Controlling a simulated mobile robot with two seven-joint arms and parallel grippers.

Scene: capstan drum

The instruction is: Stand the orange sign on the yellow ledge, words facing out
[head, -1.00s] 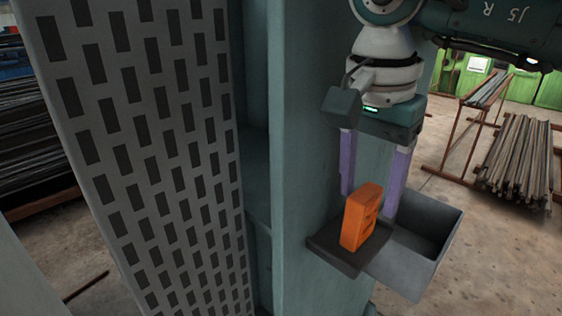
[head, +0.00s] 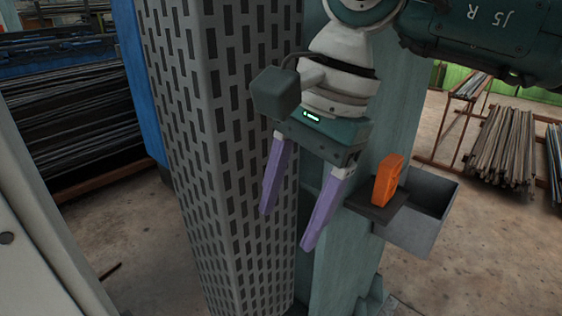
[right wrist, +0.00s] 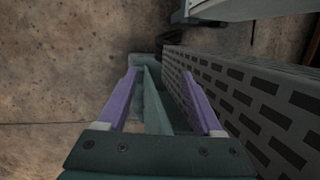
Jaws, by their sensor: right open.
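The orange sign (head: 388,180) stands upright on a small dark grey ledge (head: 374,209) on the side of a teal column. No yellow shows on this ledge. Dark marks show faintly on the sign's right-hand face; I cannot read them. My right gripper (head: 287,230) is open and empty, left of the sign and apart from it, in front of the column and the slotted grey panel. Its two purple fingers also show in the right wrist view (right wrist: 160,72), with nothing between them. The sign does not show there. My left gripper is not in view.
A grey open box (head: 425,230) adjoins the ledge on the right. The tall slotted panel (head: 225,150) stands close to the left finger; it also shows in the right wrist view (right wrist: 255,100). Racks of bars (head: 500,148) stand behind on the right. Bare floor lies between.

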